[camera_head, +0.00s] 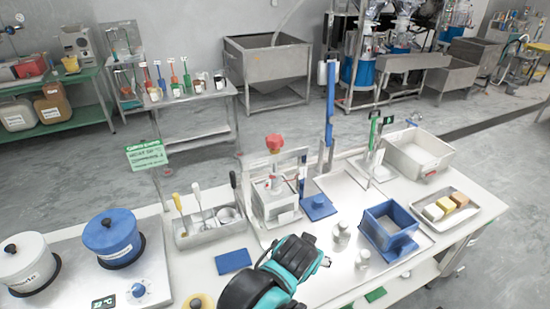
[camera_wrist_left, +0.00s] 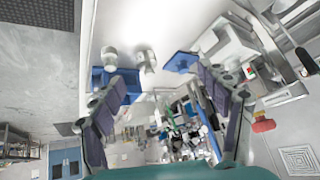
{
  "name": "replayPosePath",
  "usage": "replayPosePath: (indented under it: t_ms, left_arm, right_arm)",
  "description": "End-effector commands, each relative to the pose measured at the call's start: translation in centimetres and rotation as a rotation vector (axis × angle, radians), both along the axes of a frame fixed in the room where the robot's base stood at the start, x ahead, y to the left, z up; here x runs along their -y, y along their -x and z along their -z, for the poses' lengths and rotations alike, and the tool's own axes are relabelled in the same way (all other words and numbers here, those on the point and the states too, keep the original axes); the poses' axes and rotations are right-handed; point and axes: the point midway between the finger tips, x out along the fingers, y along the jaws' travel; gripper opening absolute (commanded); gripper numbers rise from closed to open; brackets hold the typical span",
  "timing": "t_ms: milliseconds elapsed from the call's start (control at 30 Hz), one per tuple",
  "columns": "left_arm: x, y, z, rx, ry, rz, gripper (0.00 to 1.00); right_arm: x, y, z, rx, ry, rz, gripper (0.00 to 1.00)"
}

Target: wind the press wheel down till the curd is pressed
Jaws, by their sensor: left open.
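The press (camera_head: 268,205) is a pale metal frame with a clear-sided box, standing upright mid-table in the head view. Its red wheel (camera_head: 275,143) sits on top; what looks like the same red wheel (camera_wrist_left: 264,125) shows at the right of the left wrist view. I cannot make out the curd inside the box. My left gripper (camera_head: 322,262), teal and black, is in front of and right of the press, below the wheel and apart from it. In the left wrist view its fingers (camera_wrist_left: 160,80) are spread with nothing held between them. My right gripper is not in view.
A tool caddy (camera_head: 212,232) stands left of the press, with a blue pot (camera_head: 112,236) further left. Small white bottles (camera_head: 341,234) and a blue open box (camera_head: 390,228) lie right of my gripper. A blue post (camera_head: 331,105) rises behind.

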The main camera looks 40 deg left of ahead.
Motion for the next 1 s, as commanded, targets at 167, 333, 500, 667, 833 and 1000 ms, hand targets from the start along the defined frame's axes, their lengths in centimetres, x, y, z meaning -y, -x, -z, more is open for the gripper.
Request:
replayPosePath:
  t_ms: [167, 333, 500, 667, 833, 1000]
  left_arm:
    - [-7.7, -6.3, -2.5, 0.101, -0.143, -0.28, 0.76]
    - [-14.4, -11.9, -4.6, 0.272, -0.274, -0.511, 0.76]
    - [-19.7, -16.7, -6.3, 0.495, -0.392, -0.678, 0.76]
    - [-22.5, -19.7, -7.0, 0.683, -0.465, -0.751, 0.76]
    - [-23.5, -21.1, -7.3, 0.788, -0.495, -0.772, 0.76]
    - [-24.9, -21.8, -7.3, 0.806, -0.501, -0.777, 0.76]
  right_arm:
    - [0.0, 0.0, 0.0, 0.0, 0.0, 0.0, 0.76]
    - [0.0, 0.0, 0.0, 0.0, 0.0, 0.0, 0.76]
    - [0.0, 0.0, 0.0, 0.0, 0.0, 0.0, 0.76]
    - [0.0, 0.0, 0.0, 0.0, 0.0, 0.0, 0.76]
    - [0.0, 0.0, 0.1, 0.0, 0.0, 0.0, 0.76]
    - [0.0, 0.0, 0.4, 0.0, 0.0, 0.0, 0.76]
